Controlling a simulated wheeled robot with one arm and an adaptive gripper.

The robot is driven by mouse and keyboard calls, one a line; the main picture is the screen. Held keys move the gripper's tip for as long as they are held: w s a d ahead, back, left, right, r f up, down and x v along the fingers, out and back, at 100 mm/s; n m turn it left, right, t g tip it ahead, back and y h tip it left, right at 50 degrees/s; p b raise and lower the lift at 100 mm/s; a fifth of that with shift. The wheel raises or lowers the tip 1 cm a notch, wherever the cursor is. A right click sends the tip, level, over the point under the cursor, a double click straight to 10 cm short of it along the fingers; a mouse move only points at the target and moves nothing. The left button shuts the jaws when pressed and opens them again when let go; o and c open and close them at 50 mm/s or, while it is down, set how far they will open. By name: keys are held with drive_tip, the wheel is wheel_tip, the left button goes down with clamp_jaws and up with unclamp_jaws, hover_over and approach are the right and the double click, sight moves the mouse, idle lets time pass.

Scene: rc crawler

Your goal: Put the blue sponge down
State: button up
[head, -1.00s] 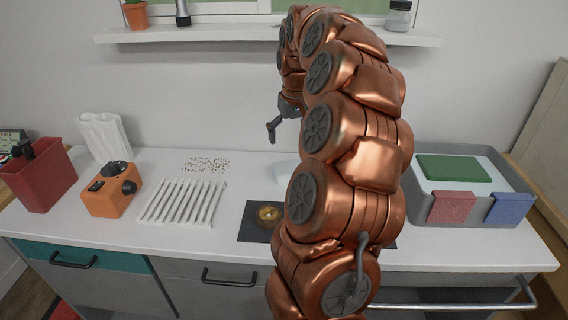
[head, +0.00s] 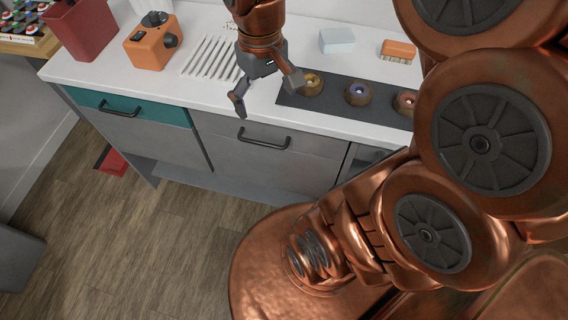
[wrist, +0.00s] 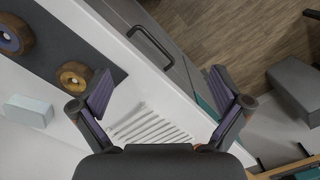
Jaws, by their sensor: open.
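A pale blue block (head: 337,40), which looks like the blue sponge, lies on the white counter behind the dark mat. It also shows at the left of the wrist view (wrist: 28,110). My gripper (head: 268,97) is open and empty, with its fingers pointing down near the counter's front edge. It is in front of and to the left of the block, clearly apart from it. In the wrist view my gripper (wrist: 163,92) has nothing between its spread fingers.
The dark mat (head: 290,100) holds several round pieces. An orange brush (head: 397,51) lies right of the block. White slats (head: 212,58), an orange box (head: 152,43) and a red bin (head: 80,28) stand left. A grey drawer (head: 230,145) with a handle is below.

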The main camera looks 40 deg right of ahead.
drive_tip(key=s+a+f, duration=0.2)
drive_tip(key=s, duration=0.4)
drive_tip(key=s+a+f+g, duration=0.1)
drive_tip(key=s+a+f, duration=0.1)
drive_tip(key=s, duration=0.3)
drive_tip(key=shift+s+a+f, duration=0.35)
drive_tip(key=shift+s+f, duration=0.05)
drive_tip(key=shift+f, duration=0.05)
drive_tip(key=shift+r, duration=0.15)
wheel_tip(320, 180, up, 6)
drive_tip(key=p, duration=0.6)
drive_tip(key=shift+c, duration=0.6)
